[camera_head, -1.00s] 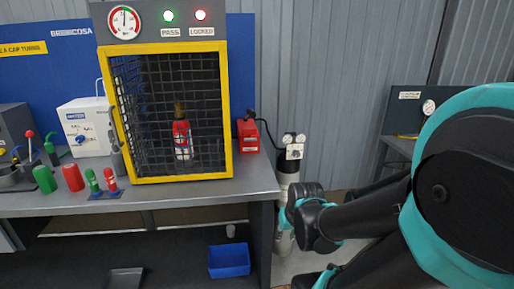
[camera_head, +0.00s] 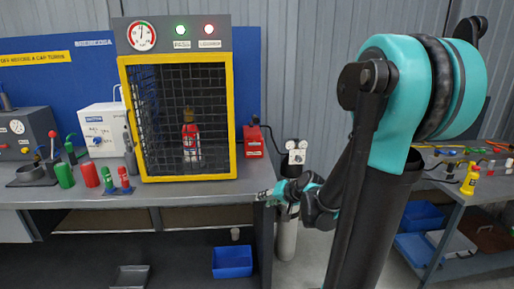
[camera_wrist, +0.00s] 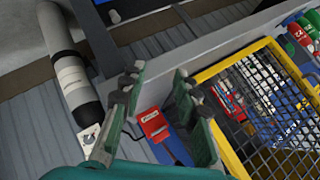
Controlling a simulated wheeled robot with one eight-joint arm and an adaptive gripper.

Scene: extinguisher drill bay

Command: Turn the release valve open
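No part is clearly labelled as the release valve. A red box (camera_head: 254,141) with a black hose stands at the right of the yellow-framed cage (camera_head: 236,120). A cylinder (camera_head: 286,235) with a gauge block (camera_head: 296,150) stands past the bench's right end. My gripper (camera_head: 268,193) is by the bench's front right corner, lower than the red box. In the wrist view my gripper (camera_wrist: 157,72) is open and empty. The red box (camera_wrist: 153,124) shows between its fingers, apart from them. The cylinder (camera_wrist: 70,75) lies left of the fingers. I cannot make out a handle.
The bench (camera_head: 215,190) carries the closed cage with a red extinguisher (camera_head: 190,140) inside. A second bench (camera_head: 470,190) stands at right. A blue bin (camera_head: 232,262) sits below.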

